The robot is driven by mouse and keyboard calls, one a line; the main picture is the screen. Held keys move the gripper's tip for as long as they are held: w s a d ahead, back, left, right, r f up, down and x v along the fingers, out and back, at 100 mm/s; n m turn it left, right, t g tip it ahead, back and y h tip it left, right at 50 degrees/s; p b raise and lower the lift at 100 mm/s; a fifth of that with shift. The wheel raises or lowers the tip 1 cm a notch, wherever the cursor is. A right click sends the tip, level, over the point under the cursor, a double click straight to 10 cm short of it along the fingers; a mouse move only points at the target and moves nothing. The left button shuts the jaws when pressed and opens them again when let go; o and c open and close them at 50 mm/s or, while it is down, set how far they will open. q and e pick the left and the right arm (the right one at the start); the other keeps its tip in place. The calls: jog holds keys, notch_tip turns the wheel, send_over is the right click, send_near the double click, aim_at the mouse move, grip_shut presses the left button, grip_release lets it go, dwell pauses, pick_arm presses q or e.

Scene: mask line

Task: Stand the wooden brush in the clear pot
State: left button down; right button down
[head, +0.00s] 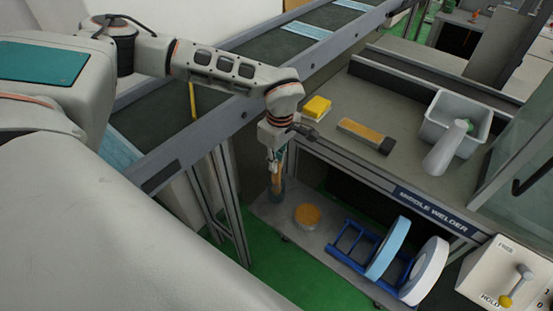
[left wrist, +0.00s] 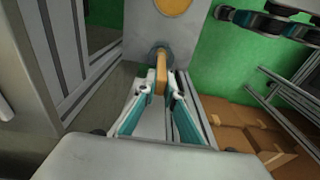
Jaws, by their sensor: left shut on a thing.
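My left gripper (head: 273,160) points down beside the bench and is shut on the wooden brush (head: 276,182). In the left wrist view the brush (left wrist: 161,74) is a tan stick between the two teal-backed fingers (left wrist: 161,90). The clear pot (head: 277,194) stands on the low grey shelf, directly below the gripper. The brush's lower part appears within the pot's outline. In the left wrist view the pot's round rim (left wrist: 151,55) shows behind the brush. I cannot tell whether the brush touches the pot's bottom. My right gripper is not in view.
An orange-topped round tin (head: 307,215) sits right of the pot. A blue rack (head: 352,242) with reels stands farther right. A conveyor (head: 185,145) runs at left.

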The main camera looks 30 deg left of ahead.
pick_arm(q)
jog(key=c, duration=2)
grip_release()
jog(key=shift+c, duration=0.2)
notch_tip(320, 180, up, 12)
jog(key=shift+d, duration=0.4)
jog(key=shift+s, duration=0.1)
